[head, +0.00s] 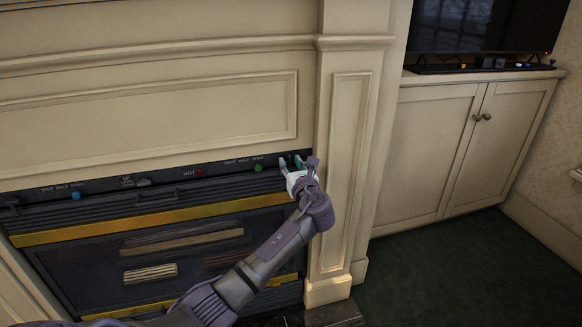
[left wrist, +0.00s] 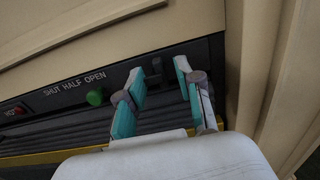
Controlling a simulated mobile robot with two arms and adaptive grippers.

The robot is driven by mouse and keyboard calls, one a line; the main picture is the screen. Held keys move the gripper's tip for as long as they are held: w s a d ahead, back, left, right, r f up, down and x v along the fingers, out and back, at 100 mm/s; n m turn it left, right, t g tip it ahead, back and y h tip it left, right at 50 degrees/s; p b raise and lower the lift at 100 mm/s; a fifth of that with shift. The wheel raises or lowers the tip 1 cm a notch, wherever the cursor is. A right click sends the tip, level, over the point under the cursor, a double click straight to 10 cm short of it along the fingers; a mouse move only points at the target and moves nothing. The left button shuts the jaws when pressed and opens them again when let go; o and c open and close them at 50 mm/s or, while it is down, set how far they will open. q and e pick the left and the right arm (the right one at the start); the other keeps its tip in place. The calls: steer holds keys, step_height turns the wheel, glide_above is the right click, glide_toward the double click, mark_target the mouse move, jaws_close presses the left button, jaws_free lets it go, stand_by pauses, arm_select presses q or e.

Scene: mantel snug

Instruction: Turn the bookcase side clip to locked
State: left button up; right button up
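My left gripper (head: 289,162) is at the right end of the dark control strip (head: 108,185) on the fireplace front. In the left wrist view its two teal fingers (left wrist: 158,72) are apart. A small dark fitting (left wrist: 156,66) shows between them on the strip; the fingers appear not to be closed on it. I cannot tell whether it is the side clip, and no locked mark is readable. No bookcase is recognisable in either view. My right gripper is not in view.
Left of the gripper are a green knob (head: 258,168), a red knob (head: 199,171), a grey lever (head: 144,182) and a blue knob (head: 76,196). A cream pilaster (head: 347,150) stands close on the right. Beyond it is a two-door cabinet (head: 430,150) with open floor before it.

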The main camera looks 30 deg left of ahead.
arm_select(q)
steer(key=shift+w+a, duration=0.15)
jaws_close()
